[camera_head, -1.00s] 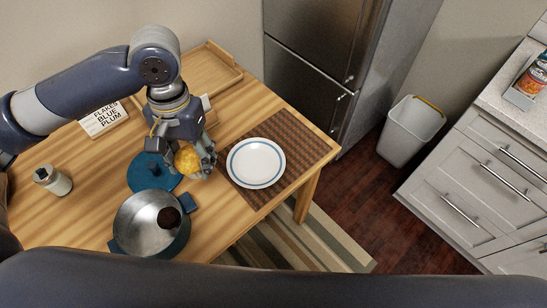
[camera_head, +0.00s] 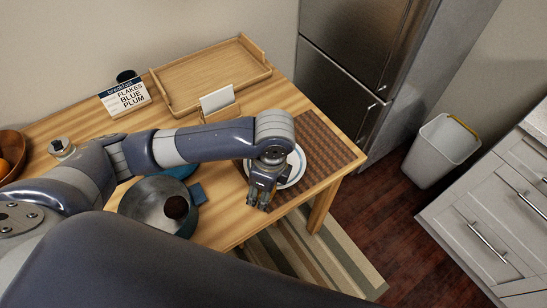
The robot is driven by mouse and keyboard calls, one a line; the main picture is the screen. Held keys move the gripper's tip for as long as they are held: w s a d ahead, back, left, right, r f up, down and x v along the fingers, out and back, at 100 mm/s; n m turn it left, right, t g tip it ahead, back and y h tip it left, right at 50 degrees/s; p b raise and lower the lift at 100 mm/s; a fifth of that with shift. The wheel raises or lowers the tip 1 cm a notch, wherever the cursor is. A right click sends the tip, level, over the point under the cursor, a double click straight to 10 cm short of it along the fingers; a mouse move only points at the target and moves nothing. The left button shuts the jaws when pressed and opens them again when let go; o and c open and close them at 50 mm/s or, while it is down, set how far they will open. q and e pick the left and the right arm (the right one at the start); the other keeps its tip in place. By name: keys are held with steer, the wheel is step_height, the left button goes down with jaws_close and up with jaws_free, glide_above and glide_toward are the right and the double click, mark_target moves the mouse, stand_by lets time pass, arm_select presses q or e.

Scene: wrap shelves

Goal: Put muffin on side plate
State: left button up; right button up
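The side plate (camera_head: 297,170) is white with a blue ring. It lies on the brown woven mat (camera_head: 325,145) at the table's right end, and my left arm covers much of it. My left gripper (camera_head: 259,205) points down at the plate's near-left edge. Its fingers are small and dark here, and I cannot tell whether they are open or shut. The yellow-orange muffin does not show now; the gripper or arm may hide it. My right gripper is not in view.
A wooden tray (camera_head: 212,80), a card holder (camera_head: 219,104) and a labelled box (camera_head: 125,98) stand farther back. A bin (camera_head: 440,152) is on the floor.

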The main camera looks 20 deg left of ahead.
arm_select(q)
steer(key=w+a, duration=0.1)
steer(key=w, duration=0.4)
steer(key=w+a+f+p, duration=0.1)
steer(key=w, duration=0.3)
steer(key=w+a, duration=0.1)
steer(key=w, duration=0.4)
steer(key=shift+w+a+f, duration=0.15)
steer(key=shift+w+a, duration=0.1)
steer(key=shift+w, duration=0.1)
steer(key=shift+w+f, duration=0.2)
steer(key=shift+w, duration=0.05)
step_height(320, 180, down, 2)
steer(key=shift+f+p, duration=0.25)
steer(key=shift+p, duration=0.3)
steer(key=shift+f, duration=0.35)
steer(key=shift+f, duration=0.1)
steer(key=o, duration=1.1)
steer(key=shift+f, duration=0.1)
